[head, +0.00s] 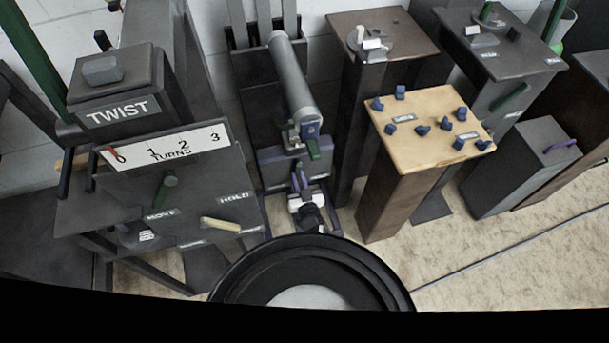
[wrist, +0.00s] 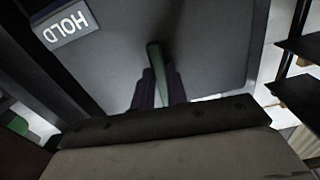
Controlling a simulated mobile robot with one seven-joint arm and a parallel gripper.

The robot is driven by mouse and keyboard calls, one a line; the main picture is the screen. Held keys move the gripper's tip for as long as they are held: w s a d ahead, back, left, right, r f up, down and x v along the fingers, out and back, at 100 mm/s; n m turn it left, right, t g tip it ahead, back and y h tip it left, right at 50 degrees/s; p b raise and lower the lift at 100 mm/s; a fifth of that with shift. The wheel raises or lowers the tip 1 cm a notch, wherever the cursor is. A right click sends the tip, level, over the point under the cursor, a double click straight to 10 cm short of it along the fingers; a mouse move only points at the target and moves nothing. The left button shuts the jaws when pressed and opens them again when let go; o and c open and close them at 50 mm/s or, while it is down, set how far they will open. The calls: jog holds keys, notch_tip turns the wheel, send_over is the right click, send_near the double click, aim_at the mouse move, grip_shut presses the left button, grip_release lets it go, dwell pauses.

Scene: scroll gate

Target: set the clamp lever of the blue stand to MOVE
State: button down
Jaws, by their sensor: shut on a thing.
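The blue stand (head: 285,165) is in the middle of the head view, with a dark blue-grey front face and a long grey cylinder (head: 293,80) sloping up behind it. Its green clamp lever (head: 313,149) sticks out of the front. My gripper (head: 300,180) is at this face, with dark purple fingers. In the wrist view my gripper (wrist: 158,88) is shut on the green lever (wrist: 155,60), one finger on each side. A HOLD label (wrist: 67,24) is upside down on the panel at upper left. The lever's lower end is hidden between the fingers.
A grey TWIST stand (head: 190,190) with its own MOVE and HOLD labels is close on the left. A wooden-topped pedestal (head: 425,105) with several blue knobs is on the right. Free floor (head: 480,235) lies at lower right.

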jog(key=shift+s+a+r+m+p, duration=0.2)
jog(key=shift+a+m+p, duration=0.3)
jog(key=shift+m, duration=0.5)
jog(key=shift+s+a+r+m+p, duration=0.15)
jog(key=shift+a+r+m+p, duration=0.15)
jog(key=shift+a+m, duration=0.55)
jog(key=shift+s+a+r+m+p, duration=0.2)
jog(key=shift+a+m+p, duration=0.2)
jog(key=shift+m, duration=0.75)
jog(key=c, duration=1.4)
grip_release()
jog(key=shift+c, duration=0.2)
jog(key=shift+o, duration=0.2)
jog(key=shift+s+f, duration=0.1)
